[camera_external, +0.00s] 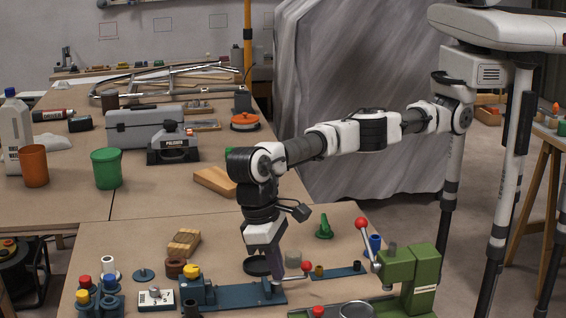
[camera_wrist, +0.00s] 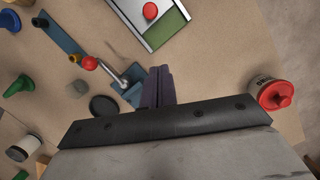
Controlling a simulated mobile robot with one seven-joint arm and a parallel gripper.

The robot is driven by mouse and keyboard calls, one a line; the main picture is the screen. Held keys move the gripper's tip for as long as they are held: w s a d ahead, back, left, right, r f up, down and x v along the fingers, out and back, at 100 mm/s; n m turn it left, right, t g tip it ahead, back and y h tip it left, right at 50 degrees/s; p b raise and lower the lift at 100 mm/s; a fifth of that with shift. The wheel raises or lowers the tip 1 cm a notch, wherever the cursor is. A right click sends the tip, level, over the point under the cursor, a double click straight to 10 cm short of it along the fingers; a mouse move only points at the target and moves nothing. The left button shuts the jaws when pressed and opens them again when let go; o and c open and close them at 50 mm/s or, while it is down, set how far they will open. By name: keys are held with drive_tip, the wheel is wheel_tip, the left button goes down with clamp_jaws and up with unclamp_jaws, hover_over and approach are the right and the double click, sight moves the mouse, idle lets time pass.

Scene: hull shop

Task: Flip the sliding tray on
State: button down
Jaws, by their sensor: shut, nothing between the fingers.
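My gripper (camera_external: 275,285) points down over the front table, its dark purple fingers closed together with nothing between them. In the wrist view the fingers (camera_wrist: 160,85) are beside a metal lever with a red ball knob (camera_wrist: 89,63). The lever rises from the end of a blue base plate (camera_external: 232,295); the red knob (camera_external: 306,266) shows just right of the fingers in the external view. Whether the fingers touch the lever or plate I cannot tell. A blue block with a yellow knob (camera_external: 191,271) stands at the plate's left end. Which part is the sliding tray is not clear.
A green press (camera_external: 412,275) with its own red-knobbed lever stands right of my gripper. A white box with a dial (camera_external: 155,297) and blue cylinders (camera_external: 108,300) are at left. A black round dish (camera_external: 257,266) lies behind the fingers. A red-topped can (camera_wrist: 278,95) is close by.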

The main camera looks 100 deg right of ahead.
sight(343, 315)
drive_tip(key=p+x, duration=0.1)
drive_tip(key=x, duration=0.5)
drive_tip(key=shift+s, duration=0.1)
drive_tip(key=shift+s+a+f+p, duration=0.1)
drive_tip(key=shift+s+a+p, duration=0.15)
drive_tip(key=shift+s+p, duration=0.2)
drive_tip(key=shift+s+a+f+p, duration=0.1)
drive_tip(key=shift+s+a+p, duration=0.2)
drive_tip(key=shift+s, duration=0.3)
drive_tip(key=shift+s+a+f, duration=0.3)
drive_tip(key=shift+s+a, duration=0.05)
drive_tip(key=shift+s, duration=0.35)
drive_tip(key=shift+p, duration=0.3)
drive_tip(key=shift+s, duration=0.65)
drive_tip(key=shift+s+p, duration=0.45)
drive_tip(key=shift+s, duration=2.4)
drive_tip(key=shift+a, duration=0.1)
